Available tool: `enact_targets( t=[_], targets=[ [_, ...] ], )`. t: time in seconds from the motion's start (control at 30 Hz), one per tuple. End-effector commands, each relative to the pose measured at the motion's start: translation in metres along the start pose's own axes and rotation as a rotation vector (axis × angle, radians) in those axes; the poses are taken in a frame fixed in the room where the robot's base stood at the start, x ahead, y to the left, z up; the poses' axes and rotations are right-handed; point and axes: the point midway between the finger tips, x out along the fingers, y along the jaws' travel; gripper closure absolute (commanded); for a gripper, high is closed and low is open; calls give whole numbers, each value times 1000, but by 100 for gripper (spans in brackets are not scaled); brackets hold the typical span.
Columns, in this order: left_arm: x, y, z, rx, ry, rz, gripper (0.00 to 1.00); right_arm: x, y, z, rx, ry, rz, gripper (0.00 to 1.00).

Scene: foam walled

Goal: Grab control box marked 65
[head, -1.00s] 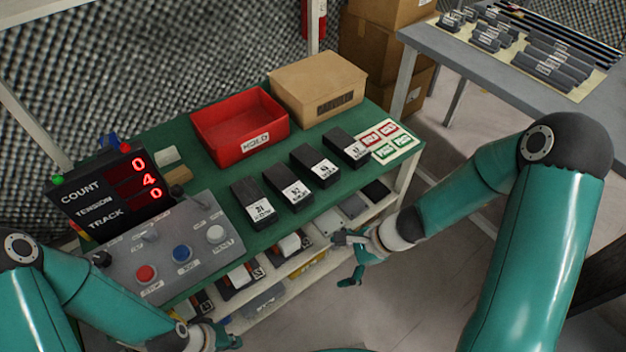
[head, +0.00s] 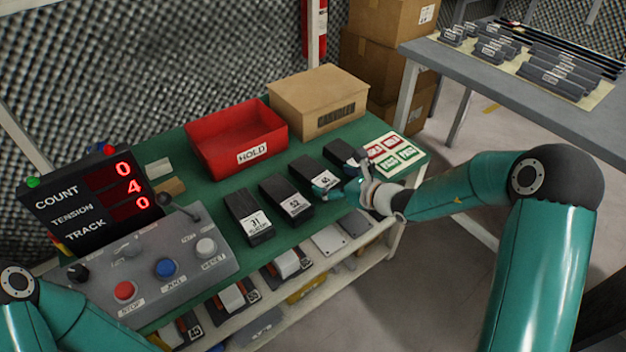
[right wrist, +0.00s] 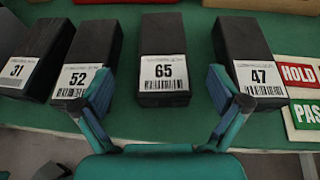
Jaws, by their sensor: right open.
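The black control box marked 65 (right wrist: 163,60) stands on the green bench between the box marked 52 (right wrist: 88,58) and the box marked 47 (right wrist: 246,52). Its white label faces my right wrist camera. It also shows in the head view (head: 308,168), partly covered by my right gripper. My right gripper (right wrist: 160,88) is open and empty at the bench's front edge, also seen in the head view (head: 341,180). Its fingers are spread wider than box 65, which lies ahead between them. My left gripper is outside the head view.
The box marked 31 (head: 248,216) ends the row at left. A red HOLD bin (head: 237,141) and a cardboard box (head: 319,103) stand behind. HOLD/PASS cards (head: 395,152) lie at right. A control panel (head: 150,262) and count display (head: 93,197) are at left.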

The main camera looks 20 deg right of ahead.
Motion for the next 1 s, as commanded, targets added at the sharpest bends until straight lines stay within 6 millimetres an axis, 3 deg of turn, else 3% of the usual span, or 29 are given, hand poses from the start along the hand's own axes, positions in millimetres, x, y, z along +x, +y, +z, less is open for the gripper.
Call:
enact_targets(
  t=[0.1, 0.37, 0.63, 0.97, 1.0],
  targets=[
    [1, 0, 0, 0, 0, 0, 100, 17, 0, -1, 0, 1, 0, 2],
    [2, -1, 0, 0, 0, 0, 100, 33, -1, -1, 0, 1, 1, 2],
    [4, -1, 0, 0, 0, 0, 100, 70, -3, -2, -1, 1, 1, 2],
    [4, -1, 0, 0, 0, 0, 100, 76, -4, -2, 0, 1, -1, 2],
    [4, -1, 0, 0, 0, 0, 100, 76, -4, -2, 0, 1, -1, 9]
  ],
)
